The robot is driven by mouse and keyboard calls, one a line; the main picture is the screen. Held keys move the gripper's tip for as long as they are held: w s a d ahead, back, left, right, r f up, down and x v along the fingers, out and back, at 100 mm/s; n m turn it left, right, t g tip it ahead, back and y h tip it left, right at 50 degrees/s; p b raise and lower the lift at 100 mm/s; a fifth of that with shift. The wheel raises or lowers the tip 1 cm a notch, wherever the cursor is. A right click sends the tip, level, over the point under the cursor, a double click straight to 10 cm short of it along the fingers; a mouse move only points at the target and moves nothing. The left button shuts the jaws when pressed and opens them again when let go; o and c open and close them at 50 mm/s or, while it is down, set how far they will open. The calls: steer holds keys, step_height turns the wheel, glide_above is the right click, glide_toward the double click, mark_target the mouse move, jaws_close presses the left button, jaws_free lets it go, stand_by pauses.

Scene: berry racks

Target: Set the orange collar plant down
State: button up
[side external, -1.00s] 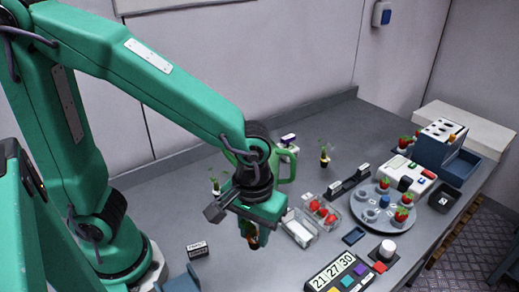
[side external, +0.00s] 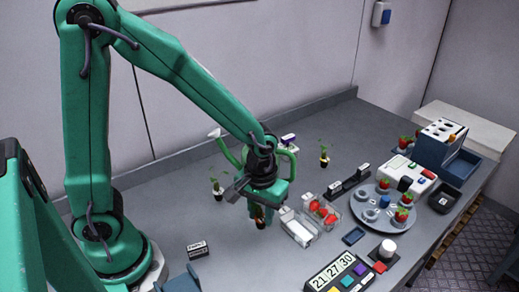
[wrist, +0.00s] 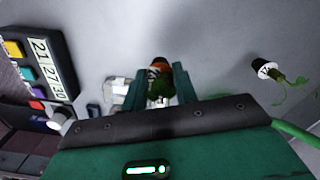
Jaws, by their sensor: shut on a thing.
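The orange collar plant (side external: 259,219) is between the fingers of my gripper (side external: 258,210), which is shut on it. In the wrist view, its orange collar (wrist: 161,64) shows between the two finger tips (wrist: 158,80), with some green and red beside it. I cannot tell whether its pot touches the table. Another small potted plant (side external: 217,189) stands to the left of my gripper, and it shows with a white collar in the wrist view (wrist: 264,68). A third potted plant (side external: 324,158) stands farther back to the right.
A green watering can (side external: 291,160) stands close behind my gripper. A white carton (side external: 298,229) and a clear punnet of red berries (side external: 327,217) lie just right. A round grey turntable (side external: 368,212) is farther right. A small labelled block (side external: 197,250) lies front left.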

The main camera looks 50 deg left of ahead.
steer(key=shift+w+a+f, duration=0.4)
steer(key=shift+w+a, duration=0.1)
steer(key=shift+f, duration=0.1)
steer(key=shift+f, duration=1.9)
steer(key=shift+f, duration=0.15)
steer(key=o, duration=0.9)
steer(key=shift+o, duration=0.2)
steer(key=shift+r, duration=6.15)
